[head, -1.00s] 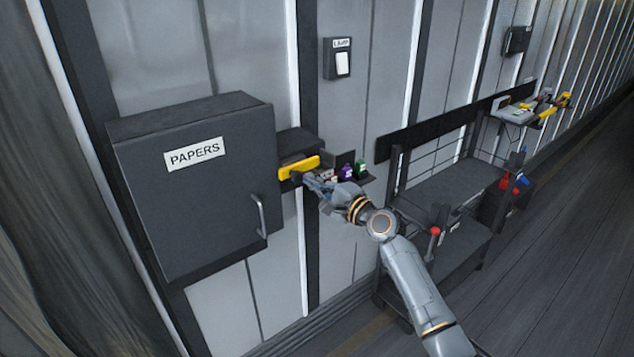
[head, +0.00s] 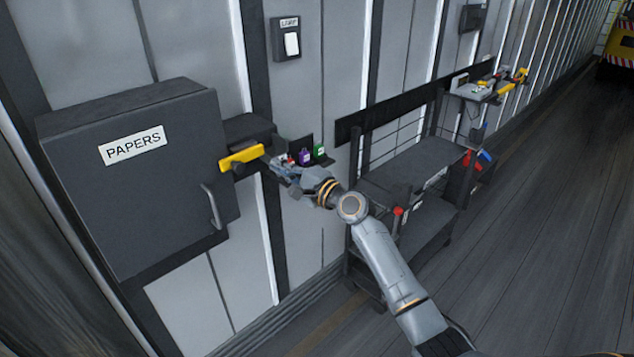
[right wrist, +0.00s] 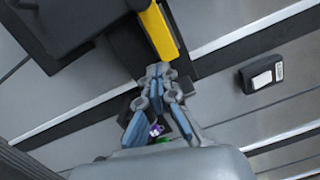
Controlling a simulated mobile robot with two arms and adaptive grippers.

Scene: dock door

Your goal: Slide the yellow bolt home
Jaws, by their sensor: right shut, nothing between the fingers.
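The yellow bolt (head: 241,157) is a bar beside the right edge of the dark PAPERS cabinet (head: 110,190), in front of a dark bracket. A small dark knob (head: 239,168) shows at its lower edge. In the right wrist view the yellow bolt (right wrist: 159,31) comes down from the top, just beyond the fingertips. My right gripper (head: 274,163) is shut and empty by the bolt's right end. In the right wrist view its fingertips (right wrist: 158,70) are close below the bolt's end; I cannot tell whether they touch. My left gripper is not in view.
A small shelf behind my right gripper holds a purple bottle (head: 305,156) and a green bottle (head: 319,152). A light switch (head: 291,43) is on the wall above. A dark cart (head: 400,185) stands to the right.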

